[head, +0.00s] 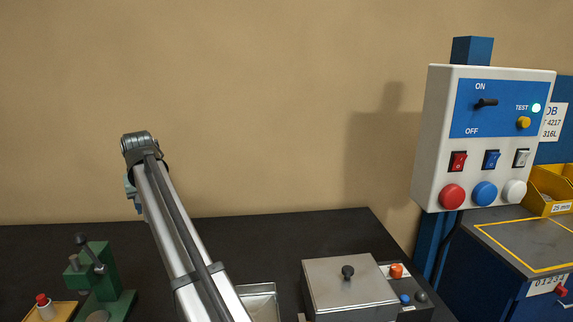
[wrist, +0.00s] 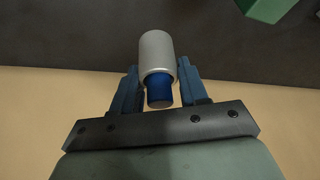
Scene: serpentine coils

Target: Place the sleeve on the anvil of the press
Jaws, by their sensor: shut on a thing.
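The sleeve is a silver-grey cylinder (wrist: 157,52) with a blue, grey-tipped piece showing at its near end. It sits between the two blue fingers of my gripper (wrist: 160,90), which is shut on it. In the head view my gripper (head: 132,190) is mostly behind my own arm, high above the dark table, and the sleeve is hidden there. The green press (head: 100,275), with a dark lever, stands at the lower left. A green corner, probably the press (wrist: 268,8), shows at the wrist view's top right.
A yellow block with a red button (head: 45,307) stands left of the press. A metal tray (head: 262,302) and a lidded grey box (head: 348,290) stand right of my arm. A control panel (head: 485,140) with switches and a lit green lamp is at the right.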

